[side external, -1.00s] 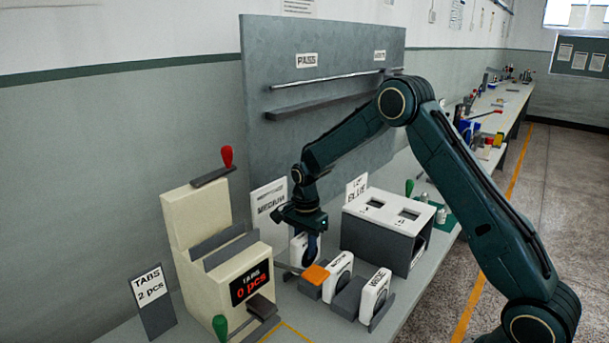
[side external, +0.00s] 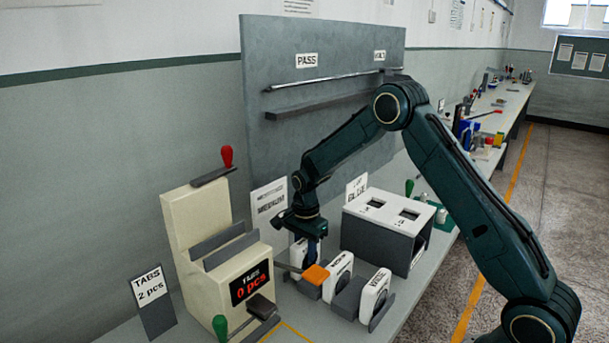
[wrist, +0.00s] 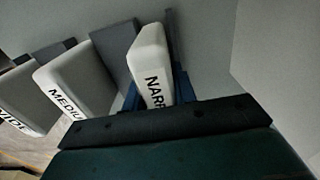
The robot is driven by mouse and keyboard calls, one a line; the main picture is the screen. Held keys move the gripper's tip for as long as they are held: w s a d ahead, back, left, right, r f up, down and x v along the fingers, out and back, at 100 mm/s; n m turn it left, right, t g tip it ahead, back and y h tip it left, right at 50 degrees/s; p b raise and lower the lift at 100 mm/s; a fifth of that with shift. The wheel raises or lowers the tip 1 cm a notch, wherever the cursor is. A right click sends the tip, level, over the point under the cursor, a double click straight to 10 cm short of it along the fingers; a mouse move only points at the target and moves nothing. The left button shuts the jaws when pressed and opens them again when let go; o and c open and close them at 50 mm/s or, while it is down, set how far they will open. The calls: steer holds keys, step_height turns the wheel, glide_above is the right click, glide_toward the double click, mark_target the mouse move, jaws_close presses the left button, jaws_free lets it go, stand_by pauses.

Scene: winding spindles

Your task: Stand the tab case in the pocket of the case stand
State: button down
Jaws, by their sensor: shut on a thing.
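My gripper (side external: 306,232) points down and is shut on the white tab case marked NARROW (wrist: 150,58). In the wrist view its blue fingers (wrist: 157,92) lie on both sides of that case. In the side external view the narrow case (side external: 298,252) is upright and partly hidden by the gripper. It is in line with the upright cases marked MEDIUM (wrist: 75,80) and WIDE (wrist: 22,98). The grey case stand (side external: 346,299) has blocks between the cases. The narrow case is beside one such block (wrist: 114,55); whether its base is fully down is hidden.
An orange block (side external: 316,275) is close in front of the narrow case. A cream machine (side external: 205,240) reading 0 pcs stands to the left. A grey box (side external: 385,232) with two top openings stands close on the right. Sign cards stand behind.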

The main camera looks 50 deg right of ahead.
steer(key=shift+f, duration=0.65)
steer(key=c, duration=1)
jaws_free()
steer(key=shift+c, duration=0.2)
step_height(320, 180, up, 13)
steer(key=shift+r, duration=0.4)
steer(key=shift+r, duration=0.1)
